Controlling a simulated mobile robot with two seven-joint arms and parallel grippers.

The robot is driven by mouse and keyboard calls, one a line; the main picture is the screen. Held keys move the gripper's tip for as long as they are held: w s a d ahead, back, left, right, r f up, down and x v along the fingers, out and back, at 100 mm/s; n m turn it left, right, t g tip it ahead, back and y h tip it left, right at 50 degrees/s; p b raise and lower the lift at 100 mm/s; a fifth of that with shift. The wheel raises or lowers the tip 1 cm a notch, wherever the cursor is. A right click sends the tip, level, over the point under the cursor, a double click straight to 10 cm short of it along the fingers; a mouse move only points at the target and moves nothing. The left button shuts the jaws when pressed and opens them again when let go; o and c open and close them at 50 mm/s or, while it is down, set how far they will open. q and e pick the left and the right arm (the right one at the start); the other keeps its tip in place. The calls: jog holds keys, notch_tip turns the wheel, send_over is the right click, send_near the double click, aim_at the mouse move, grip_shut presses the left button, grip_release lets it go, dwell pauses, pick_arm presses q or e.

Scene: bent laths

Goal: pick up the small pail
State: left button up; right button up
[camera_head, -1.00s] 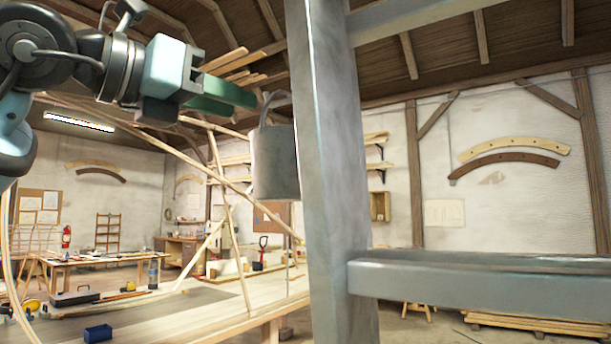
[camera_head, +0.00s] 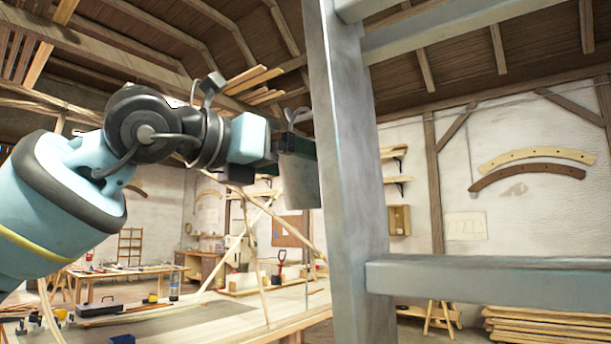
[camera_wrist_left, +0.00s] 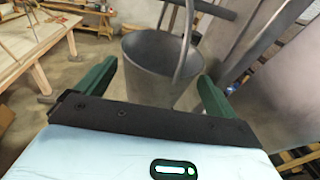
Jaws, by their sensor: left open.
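The small pail (camera_head: 299,182) is plain grey metal with its thin handle standing up. In the head view it is beside a thick grey post, which hides its right side. My left gripper (camera_head: 292,148) is at the pail's upper part, its green fingers partly hidden by the pail and post. In the left wrist view the pail (camera_wrist_left: 153,66) shows its open, empty-looking mouth between the two spread fingers of my left gripper (camera_wrist_left: 158,72). The fingers are open, one on each side of the pail. I cannot tell whether they touch it. My right gripper is not in view.
The grey post (camera_head: 350,160) stands close on the pail's right, with a grey crossbar (camera_head: 480,280) going right from it. Behind are a long wooden workbench (camera_head: 210,325) and leaning wooden laths. In the left wrist view, grey metal parts (camera_wrist_left: 262,60) crowd the right side.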

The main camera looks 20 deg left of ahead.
pick_arm(q)
jog(key=shift+x, duration=1.65)
jog(key=shift+f, duration=0.15)
jog(key=c, duration=0.7)
jog(key=shift+r, duration=0.65)
jog(key=shift+w+a+r+p, duration=0.1)
jog(key=shift+a+r+p, duration=0.1)
jog(key=shift+r, duration=0.4)
jog(key=shift+w+a+r+p, duration=0.1)
jog(key=shift+a+r, duration=0.15)
jog(key=shift+r, duration=0.3)
jog(key=w+a, duration=0.2)
jog(key=a, duration=0.3)
jog(key=w+a, duration=0.1)
jog(key=a, duration=0.4)
jog(key=w+a, duration=0.2)
jog(key=a, duration=0.4)
jog(key=shift+w, duration=0.35)
